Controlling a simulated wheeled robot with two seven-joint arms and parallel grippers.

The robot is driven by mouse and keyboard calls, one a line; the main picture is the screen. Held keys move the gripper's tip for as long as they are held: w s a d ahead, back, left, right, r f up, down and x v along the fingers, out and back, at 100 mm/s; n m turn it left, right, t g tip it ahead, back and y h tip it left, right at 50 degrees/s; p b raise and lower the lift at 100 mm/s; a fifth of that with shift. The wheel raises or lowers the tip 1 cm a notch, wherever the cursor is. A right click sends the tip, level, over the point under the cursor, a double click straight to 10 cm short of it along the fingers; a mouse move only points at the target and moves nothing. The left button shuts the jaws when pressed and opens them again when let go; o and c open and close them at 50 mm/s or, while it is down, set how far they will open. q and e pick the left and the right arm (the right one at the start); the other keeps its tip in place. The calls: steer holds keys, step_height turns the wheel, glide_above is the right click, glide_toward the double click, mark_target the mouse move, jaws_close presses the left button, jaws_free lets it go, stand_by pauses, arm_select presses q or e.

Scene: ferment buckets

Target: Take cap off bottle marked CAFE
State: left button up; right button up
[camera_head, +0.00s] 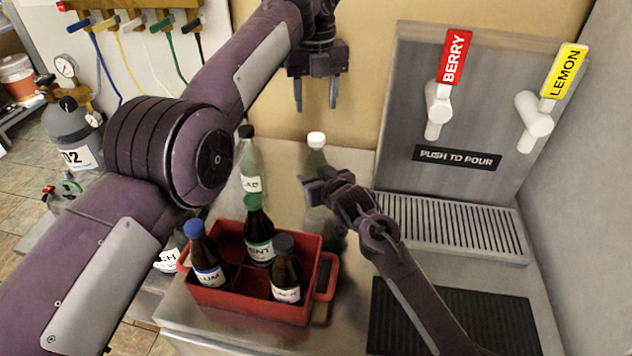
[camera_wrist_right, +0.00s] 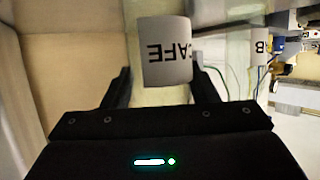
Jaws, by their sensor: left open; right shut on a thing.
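The CAFE bottle stands on the counter in the head view, with its white cap (camera_head: 316,139) on top and its pale greenish neck (camera_head: 315,158) showing. My right gripper (camera_head: 318,188) is shut on this bottle's body and hides much of it. In the right wrist view the bottle's CAFE label (camera_wrist_right: 168,52) appears upside down between the fingers of the right gripper (camera_wrist_right: 163,88). My left gripper (camera_head: 316,92) is open and empty, fingers pointing down, above and behind the white cap.
A red crate (camera_head: 250,305) holds dark bottles with blue, green and grey caps. A clear bottle with a dark cap (camera_head: 249,165) stands left of the CAFE bottle. A tap panel (camera_head: 455,125) with BERRY and LEMON handles, a drip grate (camera_head: 450,228) and a black mat (camera_head: 450,318) fill the right.

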mark_target(316, 136)
jaws_close()
arm_select(q)
steer(key=shift+f, duration=4)
arm_select(e)
steer(key=shift+r, duration=0.1)
arm_select(q)
steer(key=c, duration=1)
steer(key=n, duration=1.2)
steer(key=shift+d, duration=0.1)
steer(key=n, duration=0.5)
steer(key=shift+r, duration=0.1)
steer(key=n, duration=0.7)
